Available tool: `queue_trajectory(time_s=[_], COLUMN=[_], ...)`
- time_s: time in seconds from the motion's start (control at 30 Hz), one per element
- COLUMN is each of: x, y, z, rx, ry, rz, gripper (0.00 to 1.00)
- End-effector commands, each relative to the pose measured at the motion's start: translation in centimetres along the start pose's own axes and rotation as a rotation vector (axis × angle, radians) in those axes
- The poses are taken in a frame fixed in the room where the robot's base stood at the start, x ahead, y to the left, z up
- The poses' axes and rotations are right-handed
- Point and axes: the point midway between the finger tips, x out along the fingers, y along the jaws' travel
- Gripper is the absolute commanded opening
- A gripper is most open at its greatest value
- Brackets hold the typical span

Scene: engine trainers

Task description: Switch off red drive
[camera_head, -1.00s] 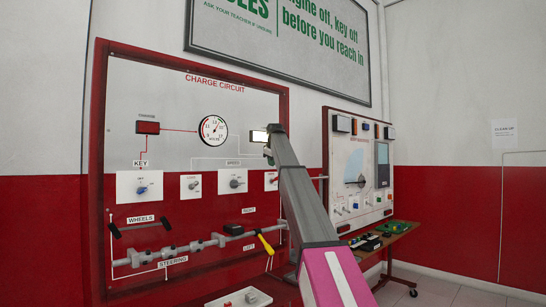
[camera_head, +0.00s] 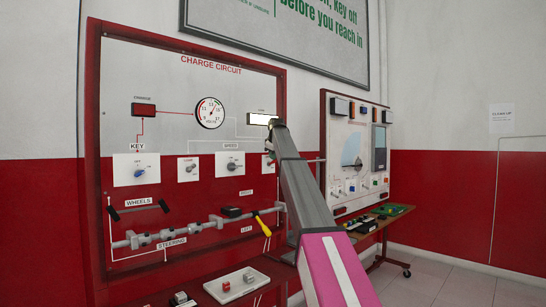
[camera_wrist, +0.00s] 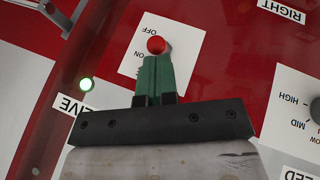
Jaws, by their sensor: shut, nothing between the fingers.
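A switch with a round red knob (camera_wrist: 157,45) sits on a white plate (camera_wrist: 185,60) marked OFF and ON in the wrist view. My gripper (camera_wrist: 155,60) is shut, its green fingers together and empty. Its tips are right at the red knob's lower edge in the picture; I cannot tell whether they touch it. The knob lies near both marks, so I cannot read its setting. In the head view the plate (camera_head: 267,164) is mostly hidden behind my arm, at the right of the CHARGE CIRCUIT panel (camera_head: 180,90).
In the wrist view, a dark selector knob (camera_wrist: 315,107) marked HIGH and MID lies right. In the head view, a steering bar (camera_head: 150,240) and a yellow-handled tool (camera_head: 264,226) are below the switches.

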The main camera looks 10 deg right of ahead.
Motion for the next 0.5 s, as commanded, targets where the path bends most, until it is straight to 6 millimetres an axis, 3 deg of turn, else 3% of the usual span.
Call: queue_trajectory(time_s=[0.5], x=[0.16], y=[-0.33], z=[0.67], rx=[0.028], ry=[0.077], rz=[0.028], gripper=[0.0])
